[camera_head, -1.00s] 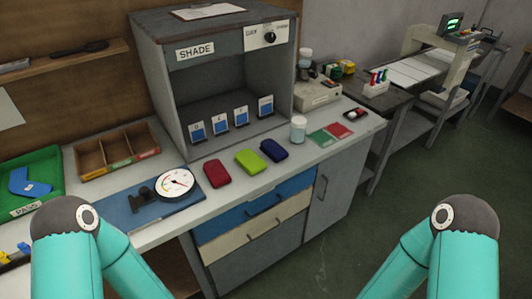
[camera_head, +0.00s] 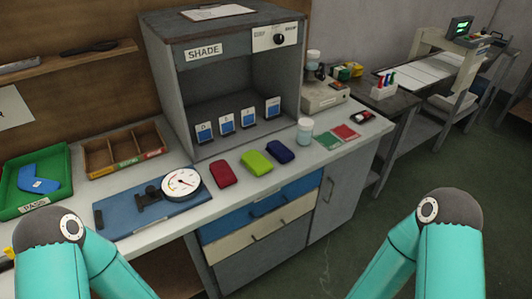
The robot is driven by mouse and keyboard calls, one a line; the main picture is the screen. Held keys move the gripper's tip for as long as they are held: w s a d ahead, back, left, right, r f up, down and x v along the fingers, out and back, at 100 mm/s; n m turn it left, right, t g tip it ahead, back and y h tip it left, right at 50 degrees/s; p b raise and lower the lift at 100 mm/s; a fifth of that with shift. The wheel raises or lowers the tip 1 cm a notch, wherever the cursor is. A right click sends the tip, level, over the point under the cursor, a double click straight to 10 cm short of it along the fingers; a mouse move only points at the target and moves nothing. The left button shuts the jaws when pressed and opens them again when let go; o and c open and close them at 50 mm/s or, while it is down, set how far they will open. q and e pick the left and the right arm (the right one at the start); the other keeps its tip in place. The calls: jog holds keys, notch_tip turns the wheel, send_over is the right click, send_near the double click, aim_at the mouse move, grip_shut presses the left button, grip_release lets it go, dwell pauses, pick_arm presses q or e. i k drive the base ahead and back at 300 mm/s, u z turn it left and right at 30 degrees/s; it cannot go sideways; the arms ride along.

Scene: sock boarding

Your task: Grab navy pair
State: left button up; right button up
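A navy folded sock pair (camera_head: 281,151) lies on the grey counter, at the right end of a row of three. A lime green pair (camera_head: 257,162) and a dark red pair (camera_head: 224,174) lie to its left. The three lie apart, in front of the shade cabinet. My two teal arms show at the bottom left and bottom right of the view. Neither gripper is visible, and both arms are well short of the socks.
The shade cabinet (camera_head: 170,58) stands behind the row, with several blue sample cards inside. A dial gauge (camera_head: 181,183) on a blue mat is to the left. A jar (camera_head: 305,131) and green and red squares (camera_head: 346,132) are right of the navy pair.

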aim_at(281, 153)
jog(key=u, duration=0.1)
jog(key=i, duration=0.25)
jog(key=u, duration=2.55)
jog(key=k, duration=1.35)
jog(key=u, duration=2)
jog(key=i, duration=0.1)
jog(key=z, duration=3.65)
jog(key=i, duration=1)
jog(key=u, duration=0.05)
